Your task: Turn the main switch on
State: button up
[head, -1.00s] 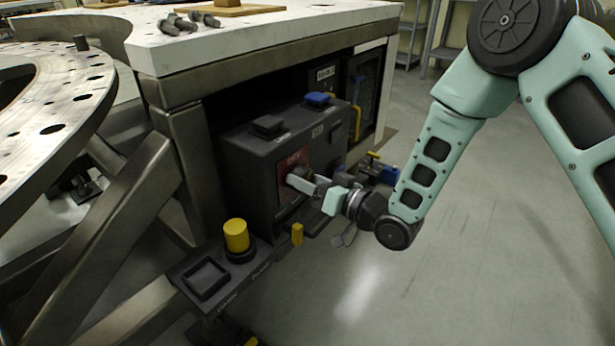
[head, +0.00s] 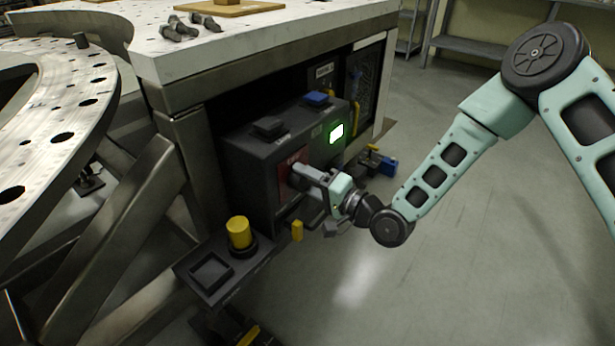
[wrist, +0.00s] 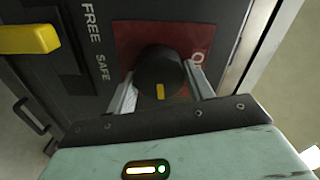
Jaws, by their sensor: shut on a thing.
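The main switch is a round black knob (wrist: 160,75) with a yellow mark, on a red plate (wrist: 195,40) with partly hidden lettering. In the wrist view the yellow mark points down toward my gripper. My gripper (wrist: 163,88) has one finger on each side of the knob and is shut on it. In the head view my gripper (head: 303,174) reaches the red plate (head: 286,184) on the front of the dark control box (head: 250,170), and hides the knob. A green light (head: 337,133) glows on the box, right of and above my gripper.
A yellow handle (wrist: 28,38) sticks out left of the knob, near the words FREE and SAFE. Blue (head: 318,98) and black (head: 269,126) buttons top the box. A yellow knob (head: 240,232) stands on a lower ledge. The floor (head: 440,250) at right is clear.

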jog(key=shift+m, duration=0.5)
jog(key=shift+f, duration=0.1)
jog(key=o, duration=1)
jog(key=p+v, duration=0.1)
jog(key=v, duration=1.6)
jog(key=shift+s+d+p, duration=0.2)
jog(key=shift+p, duration=0.15)
